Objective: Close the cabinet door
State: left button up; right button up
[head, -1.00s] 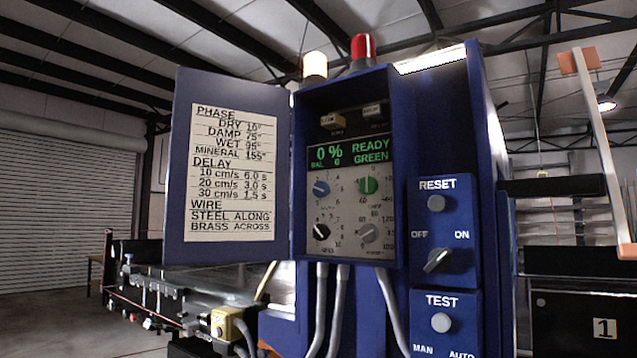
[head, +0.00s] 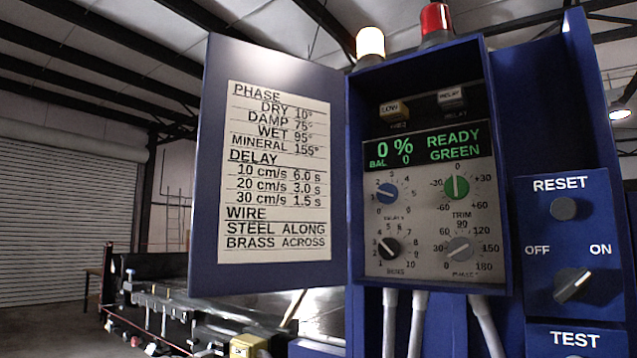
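The blue cabinet (head: 497,200) stands right of the middle in the head view. Its door (head: 213,190) is open, swung out to the left from the hinge side, and its inner face shows a white printed card (head: 278,175). Inside the cabinet is a control panel (head: 428,215) with a green-lit display (head: 428,147), several knobs and two small switches at the top. Neither of my grippers is in view.
A RESET and TEST switch box (head: 572,245) sits to the right of the cabinet. White and red lamps (head: 436,20) stand on top. Grey conduits (head: 415,325) run down below. A conveyor (head: 180,300) and a yellow box (head: 247,346) lie at lower left.

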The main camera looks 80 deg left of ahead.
aim_at(269, 214)
jog(key=k+j, duration=0.15)
jog(key=j, duration=0.25)
jog(key=k+j, duration=0.1)
jog(key=j, duration=0.25)
jog(key=k+j, duration=0.15)
jog(key=j, duration=0.25)
jog(key=k+j, duration=0.15)
jog(key=j, duration=0.25)
jog(key=k+j, duration=0.15)
jog(key=j, duration=0.2)
jog(key=k+j, duration=0.1)
jog(key=j, duration=0.3)
jog(key=k+j, duration=0.15)
jog(key=j, duration=0.25)
jog(key=k+j, duration=0.15)
jog(key=j, duration=0.25)
